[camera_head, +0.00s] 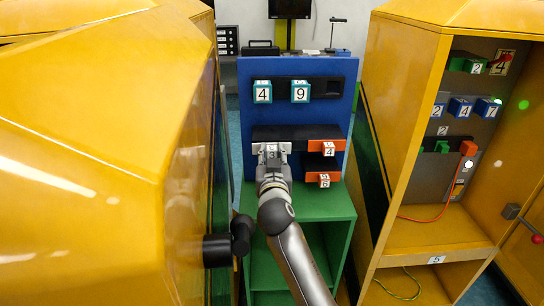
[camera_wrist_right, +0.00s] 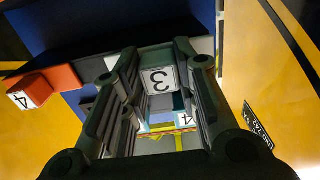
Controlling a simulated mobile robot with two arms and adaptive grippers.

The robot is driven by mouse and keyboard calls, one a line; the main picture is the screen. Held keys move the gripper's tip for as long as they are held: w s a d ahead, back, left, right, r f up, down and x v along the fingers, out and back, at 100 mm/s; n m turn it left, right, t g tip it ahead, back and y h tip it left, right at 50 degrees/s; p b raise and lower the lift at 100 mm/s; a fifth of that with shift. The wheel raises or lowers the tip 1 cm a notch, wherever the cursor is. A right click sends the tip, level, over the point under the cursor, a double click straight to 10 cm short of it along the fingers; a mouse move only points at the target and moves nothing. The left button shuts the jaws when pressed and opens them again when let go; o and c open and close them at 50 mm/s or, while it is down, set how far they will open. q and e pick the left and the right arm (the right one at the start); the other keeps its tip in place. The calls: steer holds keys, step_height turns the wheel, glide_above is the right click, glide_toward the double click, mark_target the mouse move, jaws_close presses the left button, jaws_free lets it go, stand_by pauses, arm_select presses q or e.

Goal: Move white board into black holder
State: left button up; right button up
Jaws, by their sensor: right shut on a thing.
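My right gripper (camera_head: 271,160) is shut on a white block marked 3 (camera_head: 272,149) at the left of the blue panel's lower row. In the right wrist view the same block (camera_wrist_right: 158,80) sits between the fingers of the gripper (camera_wrist_right: 155,98). White surfaces show on both sides of the block, partly hidden by the fingers. A black holder strip (camera_head: 290,131) runs along the lower row, just above the block. Whether the block touches it I cannot tell. Another black holder (camera_head: 318,90) is in the upper row, with blocks 4 (camera_head: 262,92) and 9 (camera_head: 300,91).
Orange blocks marked 4 (camera_head: 326,146) and 6 (camera_head: 323,177) sit right of my gripper. The blue panel (camera_head: 300,68) stands on a green cabinet (camera_head: 320,207). A yellow housing (camera_head: 100,110) with a black knob (camera_head: 218,250) crowds the left. A yellow cabinet (camera_head: 395,130) stands right.

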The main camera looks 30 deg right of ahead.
steer(key=shift+w+d, duration=0.2)
steer(key=shift+w, duration=0.25)
stand_by(0.3)
steer(key=shift+r, duration=0.2)
stand_by(0.5)
steer(key=o, duration=1.1)
steer(key=shift+w+d+f, duration=0.1)
steer(key=shift+w+f, duration=0.05)
steer(key=shift+o, duration=0.2)
steer(key=shift+f, duration=0.1)
steer(key=v, duration=1.2)
